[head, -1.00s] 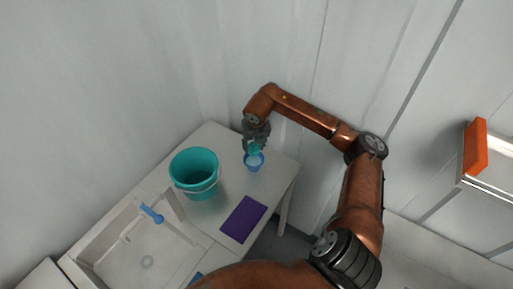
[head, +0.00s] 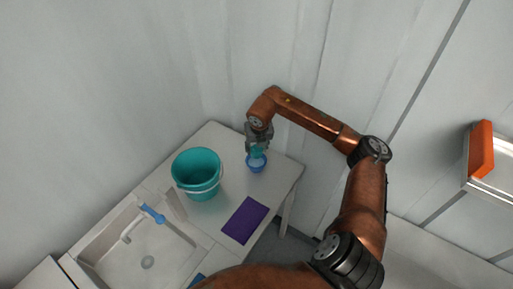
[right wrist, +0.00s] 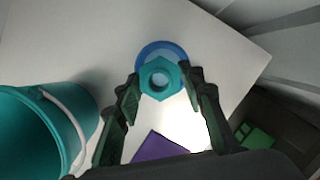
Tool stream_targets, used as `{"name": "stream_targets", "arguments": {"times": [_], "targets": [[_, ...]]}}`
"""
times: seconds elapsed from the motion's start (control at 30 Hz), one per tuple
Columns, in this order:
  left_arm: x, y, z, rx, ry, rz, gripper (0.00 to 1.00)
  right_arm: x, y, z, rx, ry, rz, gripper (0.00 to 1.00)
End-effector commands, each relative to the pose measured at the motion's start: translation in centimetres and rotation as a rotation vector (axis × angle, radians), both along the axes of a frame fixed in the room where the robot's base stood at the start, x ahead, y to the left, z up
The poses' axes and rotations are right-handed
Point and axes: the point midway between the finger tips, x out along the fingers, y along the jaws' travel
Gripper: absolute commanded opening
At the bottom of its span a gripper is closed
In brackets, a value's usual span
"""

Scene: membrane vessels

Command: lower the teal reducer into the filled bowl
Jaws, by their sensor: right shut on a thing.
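The teal reducer (right wrist: 160,77) is a hexagonal piece with a round hole, seen from above in the right wrist view. My right gripper (right wrist: 162,86) is shut on it, one finger on each side. The blue bowl (right wrist: 146,49) shows behind and below the reducer, which hides much of it. In the head view the bowl (head: 257,167) stands on the table, with the reducer (head: 257,153) over it and my right gripper (head: 257,146) above. I cannot tell whether the reducer touches the bowl or its contents. My left gripper is not in view.
A teal bucket (head: 196,187) with a pale handle stands left of the bowl on the white table (head: 225,140). A purple mat (head: 245,220) lies in front. A sink (head: 160,255) with a blue-handled tap is at the left. The wall is close behind the table.

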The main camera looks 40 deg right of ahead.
Motion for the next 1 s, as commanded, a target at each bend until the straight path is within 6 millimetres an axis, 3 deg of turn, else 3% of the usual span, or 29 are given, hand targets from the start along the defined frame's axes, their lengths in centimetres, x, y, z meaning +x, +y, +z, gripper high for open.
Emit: {"name": "stream_targets", "arguments": {"times": [1.0], "targets": [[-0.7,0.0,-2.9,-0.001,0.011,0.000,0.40,0.0,0.0,-4.5,-0.001,0.000,0.000,0.12]]}}
